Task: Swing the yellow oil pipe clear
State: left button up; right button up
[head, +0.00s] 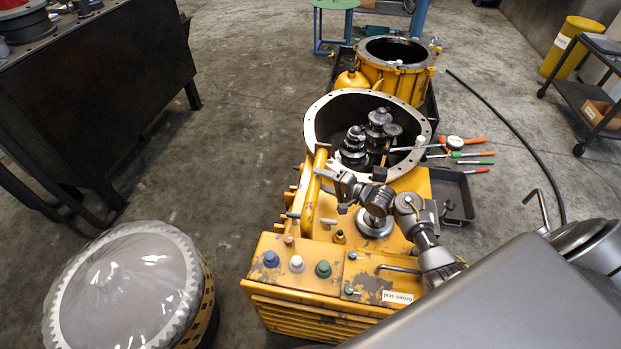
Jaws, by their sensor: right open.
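The yellow oil pipe (312,196) runs along the left side of the yellow transmission housing (413,234), its upper end close to the round flange. My right gripper (328,170) is open at the upper part of the pipe, just to its right. The fingers are small here, and I cannot tell whether they touch the pipe. My right arm reaches over the housing from the lower right and hides part of its top. My left gripper is not in view.
The round flange (312,123) holds dark gear stacks (354,148). A second yellow casing (397,70) stands behind it. Several hand tools (470,154) lie to the right by a dark tray (455,192). A covered drum (125,290) stands at the lower left, and a dark bench (100,85) at the upper left.

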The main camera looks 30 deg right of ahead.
jog(key=shift+b+x, duration=0.45)
jog(key=shift+x, duration=1.95)
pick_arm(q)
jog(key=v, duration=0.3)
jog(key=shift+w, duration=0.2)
pick_arm(e)
grip_shut()
